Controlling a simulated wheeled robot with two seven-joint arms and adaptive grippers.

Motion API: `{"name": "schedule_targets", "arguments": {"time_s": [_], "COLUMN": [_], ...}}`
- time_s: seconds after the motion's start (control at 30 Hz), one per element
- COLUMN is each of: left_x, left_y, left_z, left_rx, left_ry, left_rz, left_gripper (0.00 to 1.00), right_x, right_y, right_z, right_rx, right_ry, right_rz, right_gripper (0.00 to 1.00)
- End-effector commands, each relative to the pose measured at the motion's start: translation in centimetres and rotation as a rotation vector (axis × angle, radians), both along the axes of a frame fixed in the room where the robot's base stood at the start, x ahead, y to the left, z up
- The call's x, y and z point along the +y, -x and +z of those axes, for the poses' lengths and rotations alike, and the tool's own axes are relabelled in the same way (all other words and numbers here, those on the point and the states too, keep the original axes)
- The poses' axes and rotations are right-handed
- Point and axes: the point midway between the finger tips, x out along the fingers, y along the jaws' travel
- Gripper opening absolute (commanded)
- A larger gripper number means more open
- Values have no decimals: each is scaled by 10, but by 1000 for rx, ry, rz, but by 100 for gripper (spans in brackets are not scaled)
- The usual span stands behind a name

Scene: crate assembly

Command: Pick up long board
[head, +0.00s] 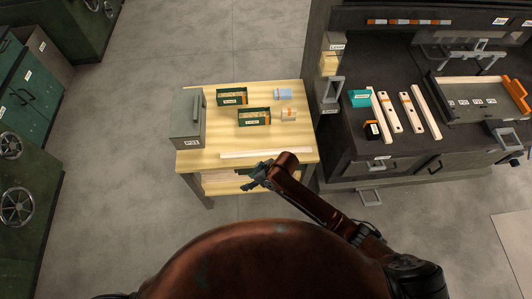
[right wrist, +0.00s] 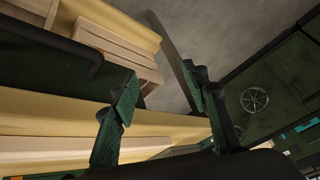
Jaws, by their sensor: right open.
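A long pale board (head: 265,153) lies flat along the front edge of the wooden table (head: 215,160). In the right wrist view the long board (right wrist: 70,147) runs along the lower left, partly hidden by a finger. My right gripper (head: 257,178) is open and empty. It is just off the table's front edge, close to the board but not around it. In the right wrist view its two green fingers (right wrist: 160,105) stand wide apart, with the table edge and floor showing between them. My left gripper is not in view.
A grey box (head: 187,115), green boxes (head: 232,97) and small packs stand on the table. Slatted wood (right wrist: 115,45) shows on the shelf below. The dark workbench (head: 350,150) at right carries more boards (head: 426,112) and a teal box (head: 360,98).

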Motion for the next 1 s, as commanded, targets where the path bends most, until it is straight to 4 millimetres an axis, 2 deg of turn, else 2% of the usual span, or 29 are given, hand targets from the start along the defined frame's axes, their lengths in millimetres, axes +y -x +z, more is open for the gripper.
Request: {"name": "schedule_targets", "arguments": {"time_s": [0.1, 0.2, 0.3, 0.4, 0.57, 0.83, 1.0], "left_x": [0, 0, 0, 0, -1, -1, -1], "left_y": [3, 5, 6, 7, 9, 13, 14], "left_z": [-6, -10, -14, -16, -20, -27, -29], "left_rx": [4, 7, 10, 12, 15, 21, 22], "left_ry": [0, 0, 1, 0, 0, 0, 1], "left_rz": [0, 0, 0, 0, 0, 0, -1], "left_gripper": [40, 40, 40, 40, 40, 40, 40], "right_x": [29, 47, 58, 59, 50, 9, -10], "right_y": [-8, -11, -12, -20, -37, -85, -104], "right_z": [18, 30, 40, 48, 61, 99, 119], "right_rx": [-24, -33, -38, -40, -40, -31, -25], "right_ry": [23, 62, 115, 176, 280, 491, 561], "right_rz": [132, 250, 360, 441, 533, 609, 610], "right_gripper": [42, 42, 42, 42, 42, 42, 42]}}
